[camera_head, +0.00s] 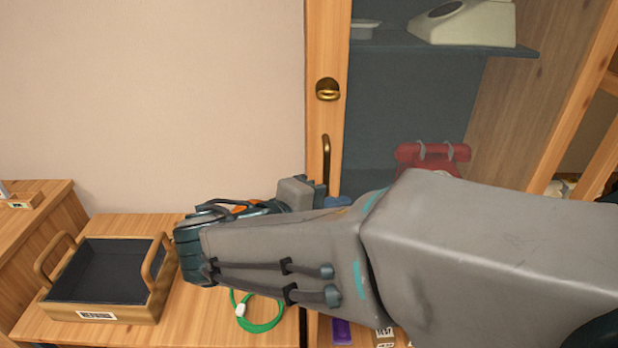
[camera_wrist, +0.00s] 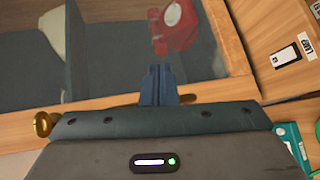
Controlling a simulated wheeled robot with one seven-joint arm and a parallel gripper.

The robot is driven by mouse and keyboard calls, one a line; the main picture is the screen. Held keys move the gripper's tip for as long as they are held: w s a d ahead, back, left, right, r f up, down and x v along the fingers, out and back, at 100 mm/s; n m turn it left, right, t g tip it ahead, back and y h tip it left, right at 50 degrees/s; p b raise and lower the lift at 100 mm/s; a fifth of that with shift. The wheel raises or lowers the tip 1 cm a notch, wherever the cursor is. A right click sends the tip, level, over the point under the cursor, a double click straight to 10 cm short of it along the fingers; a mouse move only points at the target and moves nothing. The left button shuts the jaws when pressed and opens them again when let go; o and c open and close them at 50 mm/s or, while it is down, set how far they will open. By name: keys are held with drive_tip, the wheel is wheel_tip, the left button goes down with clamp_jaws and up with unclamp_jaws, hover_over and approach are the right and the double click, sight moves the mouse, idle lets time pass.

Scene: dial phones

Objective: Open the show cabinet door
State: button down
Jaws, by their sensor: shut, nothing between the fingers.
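The show cabinet door has a light wood frame (camera_head: 325,40) and a dark see-through pane (camera_head: 400,100). A brass lock (camera_head: 328,89) sits on the frame, with a slim upright brass handle (camera_head: 326,160) below it. My gripper (camera_head: 338,201) is just below and beside the handle, partly hidden by my arm. In the wrist view its blue fingers (camera_wrist: 160,85) are shut together, empty, in front of the pane. The brass lock (camera_wrist: 44,123) shows at left there. I cannot tell whether the fingers touch the handle or whether the door is ajar.
Behind the pane are a red phone (camera_head: 430,158) and a cream phone (camera_head: 465,23) on a shelf (camera_head: 440,45). A black-lined wooden tray (camera_head: 100,314) and a green cable (camera_head: 258,325) lie on the lower left table. My arm covers the lower right.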

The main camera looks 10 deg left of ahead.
drive_tip(key=s+a+r+n+t+y+b, duration=0.1)
drive_tip(key=s+a+r+n+t+y, duration=0.2)
drive_tip(key=a, duration=0.6)
drive_tip(key=m+t+h, duration=0.1)
drive_tip(key=t, duration=0.1)
approach(310, 169)
drive_tip(key=w+d+r, duration=0.2)
drive_tip(key=w+d, duration=0.1)
drive_tip(key=w+d+r, duration=0.1)
drive_tip(key=w, duration=0.1)
drive_tip(key=shift+d+r+p, duration=0.1)
drive_tip(key=shift+d+p, duration=0.15)
drive_tip(key=shift+p, duration=0.05)
